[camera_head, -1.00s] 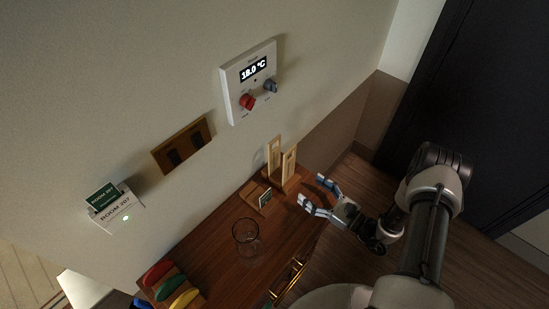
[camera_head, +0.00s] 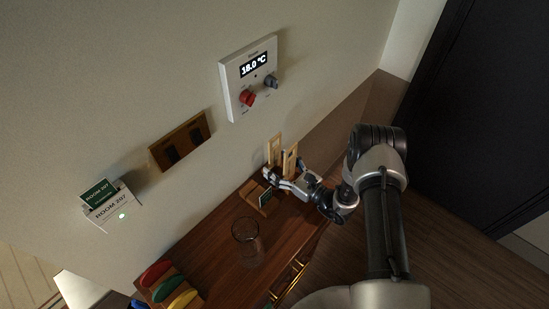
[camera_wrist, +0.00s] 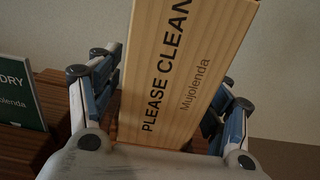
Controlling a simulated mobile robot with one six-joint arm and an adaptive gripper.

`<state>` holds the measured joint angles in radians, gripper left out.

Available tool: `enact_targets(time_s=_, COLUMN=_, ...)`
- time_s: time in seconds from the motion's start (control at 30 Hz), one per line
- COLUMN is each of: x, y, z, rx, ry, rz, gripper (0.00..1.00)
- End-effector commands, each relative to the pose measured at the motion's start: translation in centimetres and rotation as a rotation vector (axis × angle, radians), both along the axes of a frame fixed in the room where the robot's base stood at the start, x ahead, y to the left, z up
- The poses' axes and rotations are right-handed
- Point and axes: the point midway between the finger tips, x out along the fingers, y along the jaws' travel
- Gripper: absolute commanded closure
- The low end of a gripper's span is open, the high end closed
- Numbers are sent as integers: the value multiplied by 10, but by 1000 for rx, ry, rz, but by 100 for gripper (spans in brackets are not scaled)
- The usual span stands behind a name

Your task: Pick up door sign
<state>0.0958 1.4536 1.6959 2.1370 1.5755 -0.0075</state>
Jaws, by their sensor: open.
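A light wooden door sign (camera_wrist: 185,70) reading "PLEASE CLEAN" stands upright between the fingers of my gripper (camera_wrist: 160,105) in the wrist view. The fingers are on both sides of it, with a gap visible at least on the right. In the head view my gripper (camera_head: 284,178) is at the wooden holder with the upright signs, partly covering them. A second light wooden sign (camera_head: 274,150) stands just to the left. The sign between my fingers also shows in part in the head view (camera_head: 290,158).
A green card reading "DRY" (camera_wrist: 20,95) stands left of my gripper, close to the fingers. A clear glass (camera_head: 247,242) is on the wooden counter (camera_head: 205,250). The wall with the thermostat (camera_head: 250,78) rises behind the signs.

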Motion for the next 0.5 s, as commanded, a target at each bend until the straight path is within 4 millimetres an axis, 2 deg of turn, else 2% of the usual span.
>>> enact_targets(time_s=0.23, x=2, y=2, z=0, rx=0, ry=1, rz=-1, gripper=28)
enact_targets(time_s=0.5, x=2, y=2, z=0, rx=1, ry=1, rz=-1, gripper=46)
